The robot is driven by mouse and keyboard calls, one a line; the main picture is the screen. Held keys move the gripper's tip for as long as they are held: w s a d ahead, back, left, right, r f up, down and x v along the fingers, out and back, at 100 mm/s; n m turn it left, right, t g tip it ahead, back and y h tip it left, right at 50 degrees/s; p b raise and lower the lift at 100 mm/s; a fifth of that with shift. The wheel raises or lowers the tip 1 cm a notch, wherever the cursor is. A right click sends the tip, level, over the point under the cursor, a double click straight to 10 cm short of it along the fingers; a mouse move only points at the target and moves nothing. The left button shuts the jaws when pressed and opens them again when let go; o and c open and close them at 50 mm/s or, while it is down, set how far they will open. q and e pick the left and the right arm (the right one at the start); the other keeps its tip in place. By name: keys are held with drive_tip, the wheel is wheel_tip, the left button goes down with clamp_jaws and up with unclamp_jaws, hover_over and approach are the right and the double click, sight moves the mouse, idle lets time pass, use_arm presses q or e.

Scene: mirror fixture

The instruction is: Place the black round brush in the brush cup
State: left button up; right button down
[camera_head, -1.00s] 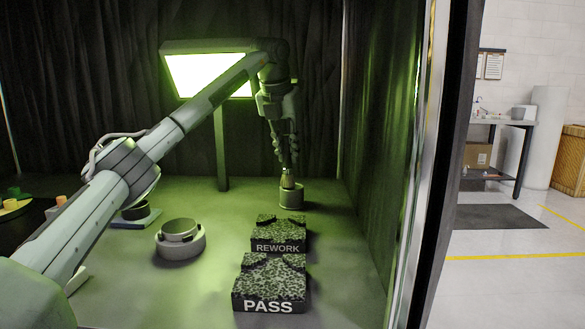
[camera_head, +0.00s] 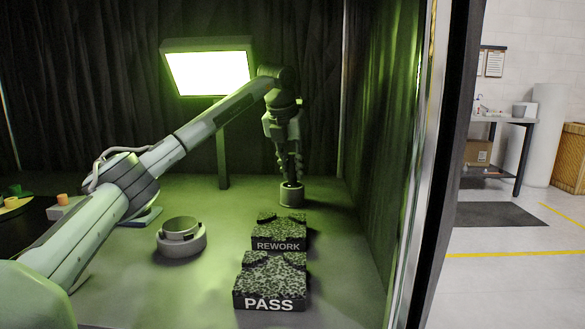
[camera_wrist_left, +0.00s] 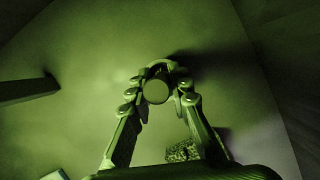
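The brush cup (camera_head: 291,196) stands upright on the table near the back, behind the REWORK block. My left gripper (camera_head: 291,180) points down right above it, its fingertips at the cup's mouth. In the left wrist view, the round end of the brush (camera_wrist_left: 155,91) faces the camera between the fingertips of my left gripper (camera_wrist_left: 160,84), which look closed around it. The rim of the cup (camera_wrist_left: 160,64) shows just behind. The brush's lower part is hidden by the fingers and cup. My right gripper is not in view.
The REWORK block (camera_head: 279,244) and PASS block (camera_head: 270,303) stand in front of the cup. A round grey fixture (camera_head: 181,246) sits left of them. A bright lamp panel (camera_head: 208,73) stands behind on a post. The booth wall (camera_head: 385,150) bounds the right side.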

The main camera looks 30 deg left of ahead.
use_arm(q)
drive_tip(key=o, duration=0.3)
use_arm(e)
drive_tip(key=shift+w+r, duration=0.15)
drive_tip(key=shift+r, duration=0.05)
use_arm(q)
drive_tip(key=shift+o, duration=0.2)
